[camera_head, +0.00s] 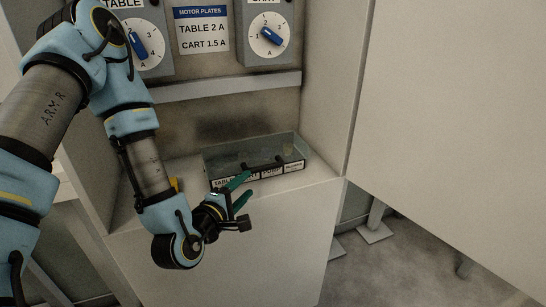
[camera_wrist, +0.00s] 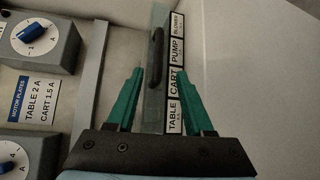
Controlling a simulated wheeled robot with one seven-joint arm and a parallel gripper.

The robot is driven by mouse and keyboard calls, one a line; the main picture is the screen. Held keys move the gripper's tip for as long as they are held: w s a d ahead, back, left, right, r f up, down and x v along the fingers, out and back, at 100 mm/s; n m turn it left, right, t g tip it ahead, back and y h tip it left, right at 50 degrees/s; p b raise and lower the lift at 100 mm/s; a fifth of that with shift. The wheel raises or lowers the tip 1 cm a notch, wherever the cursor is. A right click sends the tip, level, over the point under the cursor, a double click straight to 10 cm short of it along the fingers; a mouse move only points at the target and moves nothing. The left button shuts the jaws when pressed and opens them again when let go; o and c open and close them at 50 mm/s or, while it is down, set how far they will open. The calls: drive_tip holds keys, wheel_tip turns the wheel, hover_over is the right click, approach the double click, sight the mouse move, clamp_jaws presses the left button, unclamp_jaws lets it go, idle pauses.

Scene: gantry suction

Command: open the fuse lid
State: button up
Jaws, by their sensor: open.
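The fuse lid (camera_head: 222,157) is a clear cover over a long box on the ledge, and it looks closed. A dark bar handle (camera_head: 262,164) runs along its front edge. In the wrist view the handle (camera_wrist: 157,48) shows just beyond my fingertips, and the clear lid (camera_wrist: 153,112) runs between them. My gripper (camera_head: 246,188) has green fingers, open and empty, in front of the box near the handle. In the wrist view the gripper (camera_wrist: 160,69) has its fingers on either side of the lid's strip. I cannot tell any contact. The fuses inside are unclear.
A label strip (camera_wrist: 174,85) reads TABLE, CART, PUMP, BLOWER along the box front. Above are two blue dials, the table dial (camera_head: 138,46) and the cart dial (camera_head: 270,36), with a motor plates sign (camera_head: 203,31) between. A pale wall panel (camera_head: 450,110) stands at right.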

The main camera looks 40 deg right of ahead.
sight(263, 169)
drive_tip(key=b+x, duration=1)
drive_tip(key=b, duration=0.1)
drive_tip(key=shift+d+r, duration=0.1)
drive_tip(key=shift+r, duration=0.15)
drive_tip(key=shift+w+d+f, duration=0.2)
drive_tip(key=shift+d, duration=0.35)
clamp_jaws()
idle(1.2)
